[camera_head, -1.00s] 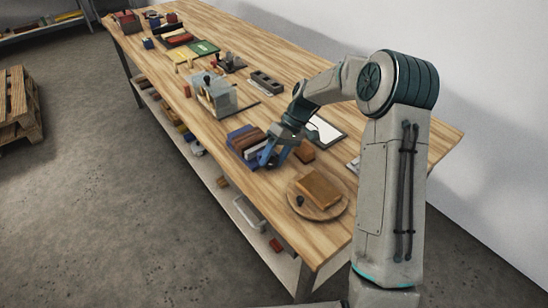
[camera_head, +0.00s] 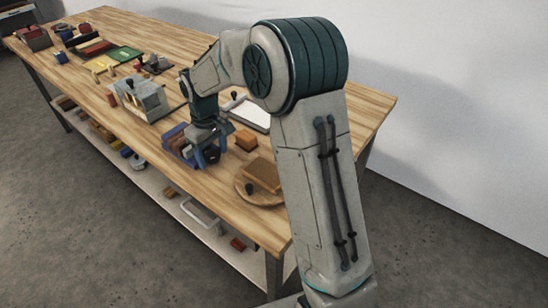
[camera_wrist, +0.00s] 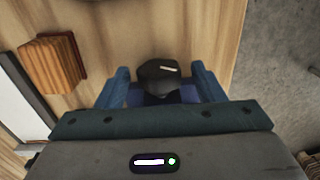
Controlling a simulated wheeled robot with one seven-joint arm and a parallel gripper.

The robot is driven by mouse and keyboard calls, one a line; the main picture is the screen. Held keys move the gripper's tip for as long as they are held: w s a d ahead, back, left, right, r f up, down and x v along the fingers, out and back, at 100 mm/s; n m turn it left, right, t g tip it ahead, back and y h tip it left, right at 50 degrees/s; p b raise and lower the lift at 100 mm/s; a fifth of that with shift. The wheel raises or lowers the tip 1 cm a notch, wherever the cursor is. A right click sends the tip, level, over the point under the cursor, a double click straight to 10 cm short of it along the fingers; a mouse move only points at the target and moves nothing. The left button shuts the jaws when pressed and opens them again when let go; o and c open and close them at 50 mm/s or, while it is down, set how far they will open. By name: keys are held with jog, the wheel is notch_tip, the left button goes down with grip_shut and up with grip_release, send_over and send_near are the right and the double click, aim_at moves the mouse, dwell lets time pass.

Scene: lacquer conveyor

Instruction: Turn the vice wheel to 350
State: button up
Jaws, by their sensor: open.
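A blue vice-like block (camera_head: 176,141) with brown and dark pieces in it stands near the table's front edge, partly behind my gripper. My gripper (camera_head: 209,157) points down at its right end, with its two blue fingers apart. In the wrist view, a dark rounded part with a short white mark (camera_wrist: 158,76), apparently the vice wheel, sits between the spread fingertips of my gripper (camera_wrist: 160,70). A blue surface shows below it. I cannot tell whether the fingers touch the wheel, and no scale number is readable.
A round wooden board (camera_head: 272,198) with a brown block (camera_head: 263,174) lies to the right. A small orange-brown block (camera_head: 246,140) and a white-topped tray (camera_head: 251,114) lie behind my gripper. A grey box (camera_head: 146,100) stands to the left.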

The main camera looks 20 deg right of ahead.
jog(key=h+b, duration=0.1)
jog(key=b, duration=0.1)
jog(key=t+h+b, duration=0.1)
jog(key=b, duration=0.1)
jog(key=shift+s+a+f, duration=0.1)
jog(key=shift+a+f, duration=0.15)
jog(key=shift+f, duration=0.1)
notch_tip(320, 180, up, 14)
jog(key=s+a+p, duration=0.2)
jog(key=s+d+r+m+p, duration=0.2)
jog(key=s+d+p, duration=0.2)
jog(key=s, duration=0.6)
jog(key=s+d+r+m+t+y+p, duration=0.1)
jog(key=s+d+r+m+p, duration=0.2)
jog(key=s+d+p, duration=0.2)
jog(key=shift+s+d+m+t+p, duration=0.3)
jog(key=shift+s+d, duration=1.6)
jog(key=shift+s, duration=0.55)
jog(key=shift+f, duration=0.1)
